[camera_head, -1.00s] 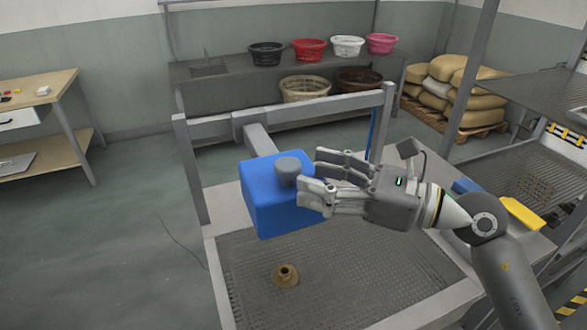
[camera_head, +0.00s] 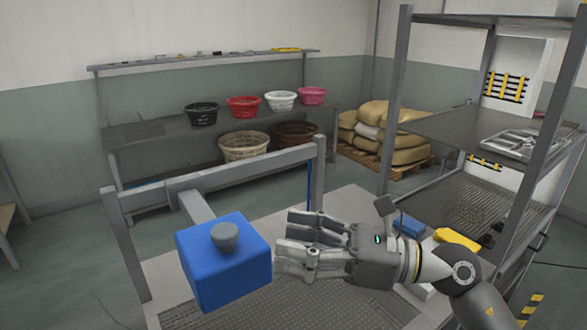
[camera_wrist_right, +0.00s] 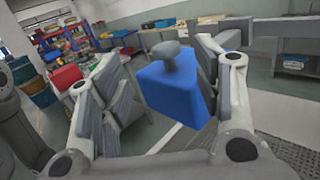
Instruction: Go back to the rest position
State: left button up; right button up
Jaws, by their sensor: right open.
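My right gripper (camera_head: 283,245) is open and empty in the head view, just right of a blue box (camera_head: 222,268) with a grey knob (camera_head: 225,236) on top. A gap shows between the fingers and the knob. In the right wrist view the blue box (camera_wrist_right: 176,95) and its knob (camera_wrist_right: 172,55) stand beyond the spread fingers of the gripper (camera_wrist_right: 165,105). The box is on the frame of a tank with a perforated metal floor (camera_head: 300,312). My left gripper is not in view.
A grey shelf rack (camera_head: 400,100) stands at the right. A yellow object (camera_head: 457,239) and a blue object (camera_head: 409,226) lie on the surface behind my right wrist. Several baskets (camera_head: 243,148) and stacked sacks (camera_head: 385,135) are at the back.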

jog(key=w+d+m+t+h, duration=0.3)
jog(key=d+m+t+h, duration=0.35)
jog(key=m, duration=0.85)
jog(key=w+d+m+t+h, duration=0.25)
jog(key=d+m+t, duration=0.45)
jog(key=m+t, duration=0.6)
jog(key=s+d+f+m+g+h, duration=0.1)
jog(key=d+f+m+g+h, duration=0.4)
jog(key=f+m, duration=0.4)
jog(key=s+d+f+m+g+h, duration=0.2)
jog(key=d+f+m+g+h, duration=0.15)
jog(key=f+m+h, duration=0.45)
jog(key=s+a+f+m+g+y, duration=0.2)
jog(key=s+f+m+g+y, duration=0.2)
jog(key=s+f+g, duration=1.35)
jog(key=s+f+t, duration=0.2)
jog(key=s+f, duration=0.1)
jog(key=f, duration=1.2)
jog(key=s+f+t, duration=0.3)
jog(key=f, duration=1.1)
jog(key=s+d+f+g, duration=0.1)
jog(key=s+d+f, duration=0.1)
jog(key=s+f, duration=1.5)
jog(key=shift+d+n+h, duration=0.3)
jog(key=shift+d, duration=0.05)
